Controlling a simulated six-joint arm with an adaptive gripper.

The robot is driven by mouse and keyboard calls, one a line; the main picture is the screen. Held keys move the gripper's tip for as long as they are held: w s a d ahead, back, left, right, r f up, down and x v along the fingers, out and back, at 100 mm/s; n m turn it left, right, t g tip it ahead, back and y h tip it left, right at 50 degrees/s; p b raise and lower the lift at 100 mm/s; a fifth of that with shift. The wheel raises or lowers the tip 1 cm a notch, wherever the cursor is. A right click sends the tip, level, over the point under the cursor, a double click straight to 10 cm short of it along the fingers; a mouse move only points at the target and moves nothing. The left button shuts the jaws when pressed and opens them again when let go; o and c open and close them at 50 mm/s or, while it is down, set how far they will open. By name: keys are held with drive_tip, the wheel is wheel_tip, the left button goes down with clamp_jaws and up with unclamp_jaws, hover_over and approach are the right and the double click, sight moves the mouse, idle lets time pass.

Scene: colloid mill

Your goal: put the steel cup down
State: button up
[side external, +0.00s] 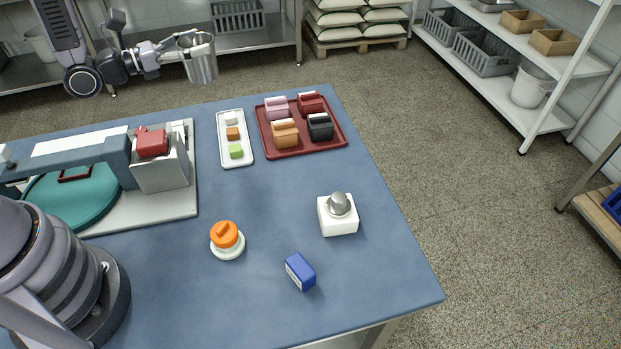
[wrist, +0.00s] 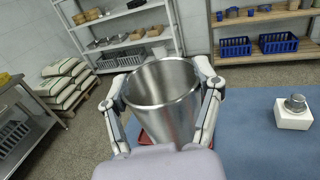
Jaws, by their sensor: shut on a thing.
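The steel cup (side external: 199,62) is held up in the air at the top left of the side external view, above the far edge of the blue table. It is upright or nearly so, with its open rim upward. My gripper (side external: 178,46) is shut on it. In the wrist view the cup (wrist: 165,98) fills the middle, with the fingers of my gripper (wrist: 165,100) on both its sides. Its inside looks empty, though its bottom is hard to make out.
The blue table (side external: 285,205) holds a red tray (side external: 291,148) of coloured blocks, a white tray (side external: 222,149), a white block with a grey knob (side external: 338,222), an orange-topped round piece (side external: 227,238), a blue box (side external: 300,271) and a machine (side external: 160,175). Bare table lies around the middle.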

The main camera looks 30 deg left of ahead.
drive_tip(key=w+d+m+g+h, duration=0.2)
drive_tip(key=d+m+g+h, duration=0.45)
drive_tip(key=d, duration=1.55)
drive_tip(key=s+d+m+g+h, duration=0.1)
drive_tip(key=s+d+m+g, duration=0.25)
drive_tip(key=d, duration=0.75)
drive_tip(key=s+d+m+g+h, duration=0.2)
drive_tip(key=s+d+g, duration=0.3)
drive_tip(key=d, duration=0.5)
drive_tip(key=shift+g+y, duration=0.25)
drive_tip(key=shift+g, duration=0.05)
drive_tip(key=shift+d+f, duration=0.15)
drive_tip(key=shift+f, duration=5.35)
drive_tip(key=shift+d+f, duration=0.1)
drive_tip(key=shift+f, duration=5.35)
drive_tip(key=shift+f, duration=0.7)
